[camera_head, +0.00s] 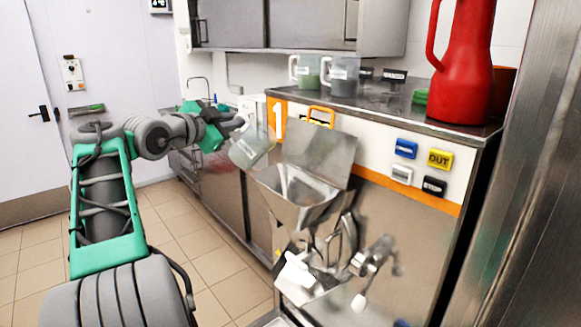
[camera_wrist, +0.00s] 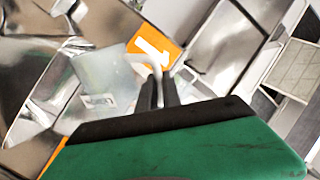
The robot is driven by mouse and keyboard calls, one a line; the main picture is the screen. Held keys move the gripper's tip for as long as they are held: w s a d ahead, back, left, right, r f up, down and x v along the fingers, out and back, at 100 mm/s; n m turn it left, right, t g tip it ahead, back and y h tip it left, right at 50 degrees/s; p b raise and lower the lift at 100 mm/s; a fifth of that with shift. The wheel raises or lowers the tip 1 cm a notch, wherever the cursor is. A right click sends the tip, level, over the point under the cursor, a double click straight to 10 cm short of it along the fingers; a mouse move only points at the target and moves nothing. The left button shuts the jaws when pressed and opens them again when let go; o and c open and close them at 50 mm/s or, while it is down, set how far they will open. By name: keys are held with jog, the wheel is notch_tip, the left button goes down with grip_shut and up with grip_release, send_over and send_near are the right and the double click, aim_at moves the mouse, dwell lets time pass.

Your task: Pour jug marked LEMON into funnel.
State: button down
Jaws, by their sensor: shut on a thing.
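My gripper (camera_wrist: 160,95) is shut on the handle of a translucent jug (camera_wrist: 108,75). In the head view the jug (camera_head: 250,150) hangs in the air, tilted, just left of the funnel (camera_head: 298,190). The funnel is a metal hopper with a raised back plate, on the front of the batch freezer. The jug has a small label in the wrist view, too blurred to read. How full the jug is cannot be told. No stream of liquid shows.
Two more jugs (camera_head: 345,76) stand on the steel top, with a big red jug (camera_head: 462,60) at its right. Coloured buttons (camera_head: 439,158) sit on the machine's front. A lever and spout (camera_head: 368,262) stick out below the funnel. Tiled floor (camera_head: 215,275) is free at left.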

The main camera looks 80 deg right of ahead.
jog(key=w+d+f+n+g+h+p, duration=0.1)
jog(key=w+f+n, duration=0.6)
jog(key=n, duration=0.1)
jog(key=shift+w+d, duration=0.2)
dwell(0.5)
